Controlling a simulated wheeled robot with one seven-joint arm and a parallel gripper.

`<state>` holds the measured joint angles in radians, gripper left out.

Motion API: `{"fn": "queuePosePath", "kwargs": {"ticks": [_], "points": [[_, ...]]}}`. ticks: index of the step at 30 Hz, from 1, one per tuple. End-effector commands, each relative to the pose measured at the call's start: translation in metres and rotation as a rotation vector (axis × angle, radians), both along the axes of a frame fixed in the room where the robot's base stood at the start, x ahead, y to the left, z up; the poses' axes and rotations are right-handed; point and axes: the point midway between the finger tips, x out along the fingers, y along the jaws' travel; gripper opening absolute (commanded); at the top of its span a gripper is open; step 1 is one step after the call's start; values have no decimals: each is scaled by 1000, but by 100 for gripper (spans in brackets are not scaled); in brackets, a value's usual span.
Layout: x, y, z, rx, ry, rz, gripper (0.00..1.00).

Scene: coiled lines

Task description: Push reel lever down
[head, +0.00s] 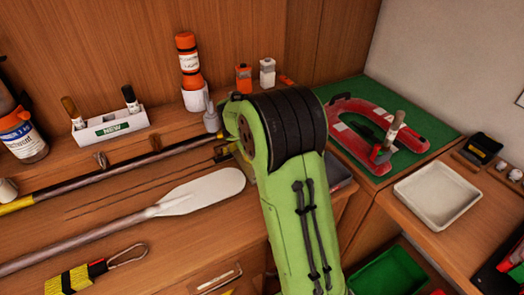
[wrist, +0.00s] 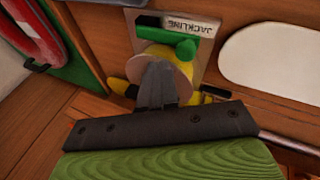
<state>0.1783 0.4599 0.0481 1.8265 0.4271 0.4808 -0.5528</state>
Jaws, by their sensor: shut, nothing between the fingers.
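In the wrist view, a reel with yellow line (wrist: 183,70) and a pale round side disc (wrist: 136,62) sits by a grey plate marked JACKLINE (wrist: 196,27), which reads upside down. A green lever (wrist: 186,49) with a rounded end lies across the top of the reel. My gripper (wrist: 158,66) is shut and empty. Its dark fingers overlap the reel in the picture, just below the lever; I cannot tell whether they touch. In the head view my green arm hides my gripper and most or all of the reel.
In the head view, a white paddle (head: 205,190) and poles lie on the wooden bench left of my arm. A red horseshoe-shaped item (head: 350,128) lies on a green mat (head: 437,128) at right. A white tray (head: 437,194) and green bin (head: 390,274) stand further right.

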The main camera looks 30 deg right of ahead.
Motion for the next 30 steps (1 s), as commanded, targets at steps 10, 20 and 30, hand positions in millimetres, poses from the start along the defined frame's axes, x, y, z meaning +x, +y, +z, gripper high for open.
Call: {"fn": "queuePosePath", "kwargs": {"ticks": [10, 20, 30], "points": [[-9, 26, 75, -2, -6, 3, 0], [-23, 53, 116, -1, -2, 1, 0], [-24, 54, 117, -1, -1, -1, 0]]}}
